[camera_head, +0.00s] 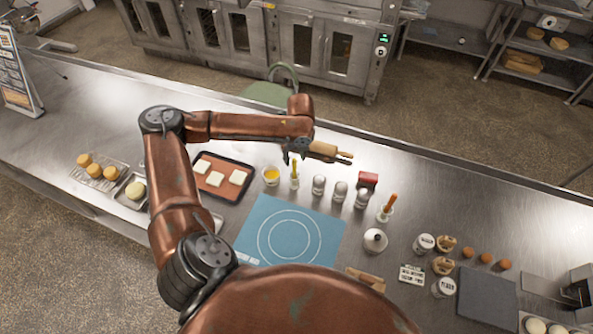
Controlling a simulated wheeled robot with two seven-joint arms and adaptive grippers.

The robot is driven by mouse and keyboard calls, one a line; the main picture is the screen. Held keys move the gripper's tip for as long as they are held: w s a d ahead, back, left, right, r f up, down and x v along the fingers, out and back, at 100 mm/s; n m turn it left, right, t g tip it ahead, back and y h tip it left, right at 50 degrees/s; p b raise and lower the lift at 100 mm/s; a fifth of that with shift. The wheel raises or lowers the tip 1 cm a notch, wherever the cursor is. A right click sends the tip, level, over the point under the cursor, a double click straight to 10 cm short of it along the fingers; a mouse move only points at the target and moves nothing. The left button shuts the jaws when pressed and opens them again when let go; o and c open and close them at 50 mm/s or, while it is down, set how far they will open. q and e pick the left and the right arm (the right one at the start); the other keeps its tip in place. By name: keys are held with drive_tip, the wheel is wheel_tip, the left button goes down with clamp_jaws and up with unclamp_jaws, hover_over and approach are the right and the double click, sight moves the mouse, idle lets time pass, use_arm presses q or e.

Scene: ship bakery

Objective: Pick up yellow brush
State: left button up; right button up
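A brush with a yellow handle (295,170) stands upright in a small white holder, left of the shakers and right of a bowl of yellow liquid. Another brush with an orange handle (389,204) stands in a white holder farther right. My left gripper (296,157) hangs from the copper arm just above and beyond the yellow brush's top. Its small dark fingers look apart, with nothing seen between them. Whether they touch the handle is hard to tell. My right gripper is not in view.
A rolling pin (328,151) lies close right of the gripper. Several shakers (340,191), a red box (368,180) and a yellow-filled bowl (270,176) stand near. A blue mat (259,217) lies in front; a dough tray (232,191) lies left.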

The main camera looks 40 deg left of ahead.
sight(294, 167)
use_arm(q)
drive_tip(key=shift+w+a+f, duration=0.1)
drive_tip(key=shift+w+f, duration=0.1)
drive_tip(key=shift+f, duration=1.05)
drive_tip(key=shift+a+f+p, duration=0.15)
drive_tip(key=shift+f+p, duration=0.15)
drive_tip(key=shift+f, duration=0.1)
drive_tip(key=f, duration=0.2)
drive_tip(key=f+p, duration=0.1)
drive_tip(key=shift+a+f, duration=0.25)
drive_tip(key=shift+a, duration=0.05)
drive_tip(key=shift+f, duration=0.45)
drive_tip(key=c, duration=0.4)
clamp_jaws()
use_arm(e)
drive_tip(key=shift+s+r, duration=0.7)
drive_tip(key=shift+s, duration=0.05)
